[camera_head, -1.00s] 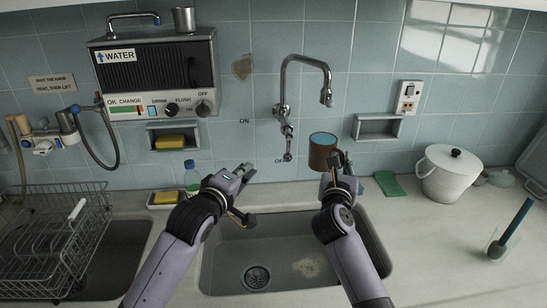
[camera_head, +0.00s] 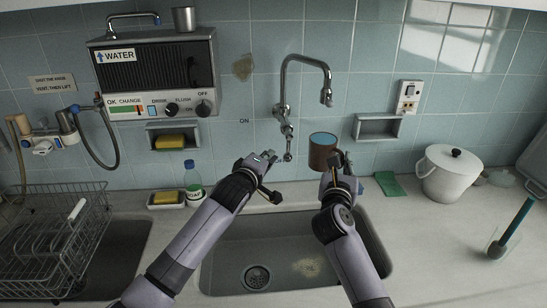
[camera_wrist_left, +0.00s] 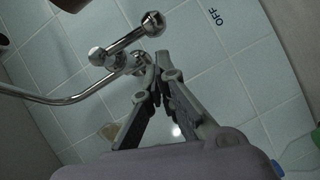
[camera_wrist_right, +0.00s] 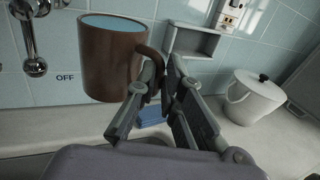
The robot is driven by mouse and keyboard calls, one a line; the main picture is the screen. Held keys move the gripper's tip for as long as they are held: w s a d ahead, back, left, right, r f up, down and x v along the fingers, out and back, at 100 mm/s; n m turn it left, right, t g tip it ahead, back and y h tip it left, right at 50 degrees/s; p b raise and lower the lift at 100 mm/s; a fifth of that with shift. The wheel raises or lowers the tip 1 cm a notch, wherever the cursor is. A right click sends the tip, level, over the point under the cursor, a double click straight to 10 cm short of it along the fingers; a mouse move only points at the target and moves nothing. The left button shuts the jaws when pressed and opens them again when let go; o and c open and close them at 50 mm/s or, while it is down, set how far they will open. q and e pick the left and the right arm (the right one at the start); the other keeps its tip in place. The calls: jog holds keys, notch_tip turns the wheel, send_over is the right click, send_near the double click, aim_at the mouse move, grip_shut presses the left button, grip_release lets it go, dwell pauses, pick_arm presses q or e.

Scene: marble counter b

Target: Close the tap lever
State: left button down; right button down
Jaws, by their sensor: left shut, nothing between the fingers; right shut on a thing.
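The chrome wall tap (camera_head: 284,92) has a curved spout. Its ball-ended lever (camera_head: 288,143) hangs down below the tap body, and it also shows in the left wrist view (camera_wrist_left: 130,40). My left gripper (camera_head: 270,158) is shut and empty, just left of and below the lever's end. In the left wrist view its fingertips (camera_wrist_left: 160,68) are close to the tap body; I cannot tell whether they touch. My right gripper (camera_head: 343,158) is shut on the handle of a brown mug (camera_head: 322,152), held upright. The mug looks filled with bluish liquid in the right wrist view (camera_wrist_right: 115,60).
The sink (camera_head: 225,270) lies below both arms. A white lidded pot (camera_head: 450,172) stands at right. "OFF" is marked on the tiles (camera_wrist_right: 65,77) near the lever.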

pick_arm(q)
jog(key=shift+w+d+f, duration=0.15)
jog(key=shift+w+d, duration=0.1)
jog(key=shift+d, duration=0.5)
jog(key=shift+d+f+n, duration=0.2)
jog(key=shift+d+n, duration=0.1)
jog(key=shift+d, duration=0.05)
dwell(0.3)
